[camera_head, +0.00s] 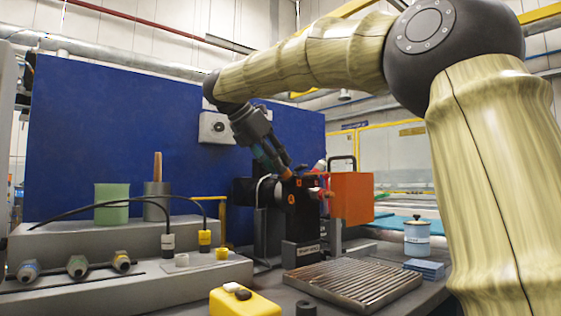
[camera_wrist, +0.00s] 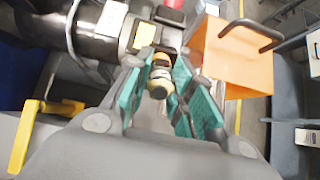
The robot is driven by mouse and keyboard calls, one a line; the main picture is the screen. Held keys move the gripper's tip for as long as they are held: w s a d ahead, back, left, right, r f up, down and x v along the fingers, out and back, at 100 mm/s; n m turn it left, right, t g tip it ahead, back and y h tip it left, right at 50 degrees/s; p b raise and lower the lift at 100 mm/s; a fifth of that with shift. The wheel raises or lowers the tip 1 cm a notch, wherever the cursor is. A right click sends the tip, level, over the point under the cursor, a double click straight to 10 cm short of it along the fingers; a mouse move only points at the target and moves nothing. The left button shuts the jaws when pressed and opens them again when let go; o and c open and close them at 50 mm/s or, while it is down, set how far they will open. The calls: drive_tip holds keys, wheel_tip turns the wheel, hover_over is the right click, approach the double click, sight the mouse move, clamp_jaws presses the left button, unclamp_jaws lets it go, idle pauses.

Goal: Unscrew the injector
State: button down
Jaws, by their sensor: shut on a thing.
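My gripper (camera_head: 275,160) reaches down from the upper left to the top of a dark machine block (camera_head: 303,205). In the wrist view its teal-padded fingers (camera_wrist: 165,68) are closed around the injector (camera_wrist: 160,82), a small yellow and grey cylindrical part beside a black cylindrical body (camera_wrist: 97,35). The injector's far end is close to the block, and its seating there is hidden. In the head view the injector is mostly hidden by the fingers.
An orange box (camera_head: 352,197) with a dark handle stands right of the block. A slatted metal tray (camera_head: 352,283), a yellow container (camera_head: 245,302) and a light blue canister (camera_head: 417,238) are on the bench. Connectors with cables (camera_head: 205,238) are at left, before a blue panel (camera_head: 110,130).

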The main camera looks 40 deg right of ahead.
drive_tip(key=shift+r+n+p, duration=0.15)
drive_tip(key=shift+n+p, duration=2.95)
drive_tip(key=shift+p, duration=0.3)
drive_tip(key=shift+n+p, duration=2.9)
drive_tip(key=shift+p, duration=1)
drive_tip(key=shift+n+p, duration=0.6)
drive_tip(key=shift+p, duration=0.35)
drive_tip(key=shift+n+p, duration=1.8)
drive_tip(key=shift+p, duration=1.15)
drive_tip(key=shift+n+p, duration=2.6)
drive_tip(key=shift+p, duration=2.3)
